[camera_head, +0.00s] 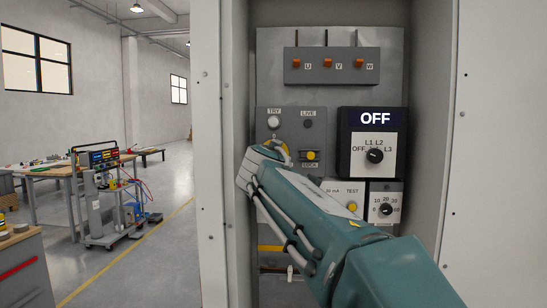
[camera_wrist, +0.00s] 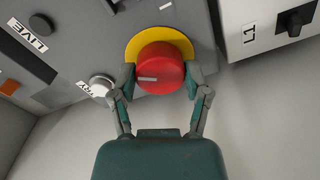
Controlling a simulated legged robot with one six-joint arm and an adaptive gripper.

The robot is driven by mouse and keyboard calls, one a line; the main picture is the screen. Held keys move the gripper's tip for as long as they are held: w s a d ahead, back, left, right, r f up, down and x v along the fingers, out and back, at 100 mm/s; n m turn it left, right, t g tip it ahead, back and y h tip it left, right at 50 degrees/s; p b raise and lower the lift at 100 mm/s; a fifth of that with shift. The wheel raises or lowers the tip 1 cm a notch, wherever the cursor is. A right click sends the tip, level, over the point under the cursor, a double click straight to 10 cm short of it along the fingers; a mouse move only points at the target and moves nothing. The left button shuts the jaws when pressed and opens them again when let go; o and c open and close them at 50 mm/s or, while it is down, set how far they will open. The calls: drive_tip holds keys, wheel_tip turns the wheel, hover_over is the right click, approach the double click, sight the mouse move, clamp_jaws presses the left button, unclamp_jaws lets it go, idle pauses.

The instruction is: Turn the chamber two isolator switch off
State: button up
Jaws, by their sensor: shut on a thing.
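A red rotary knob (camera_wrist: 161,68) on a yellow round plate (camera_wrist: 134,48) shows in the wrist view, and I take it as the isolator switch. A short pale mark on the knob's face lies nearly level in that view. My gripper (camera_wrist: 161,82) has one finger on each side of the knob and is shut on it. In the head view my gripper (camera_head: 263,160) covers the knob, and only a bit of the yellow plate (camera_head: 283,147) shows. No chamber number is readable on it.
A display reading OFF (camera_head: 374,119) sits above a black selector (camera_head: 375,156) right of my gripper. TRY (camera_head: 273,123) and LIVE (camera_head: 308,124) lamps are above it. A yellow TEST button (camera_head: 352,206) and small dial (camera_head: 386,209) are lower right. Cabinet walls stand close on both sides.

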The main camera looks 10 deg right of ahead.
drive_tip(key=n, duration=0.5)
drive_tip(key=shift+w+f+n, duration=0.1)
drive_tip(key=shift+f+n, duration=0.15)
drive_tip(key=shift+n, duration=0.15)
idle(0.4)
drive_tip(key=o, duration=1.1)
drive_tip(key=shift+o, duration=0.2)
drive_tip(key=shift+a+r, duration=0.1)
drive_tip(key=shift+a, duration=0.05)
drive_tip(key=v, duration=1.2)
drive_tip(key=shift+a, duration=0.15)
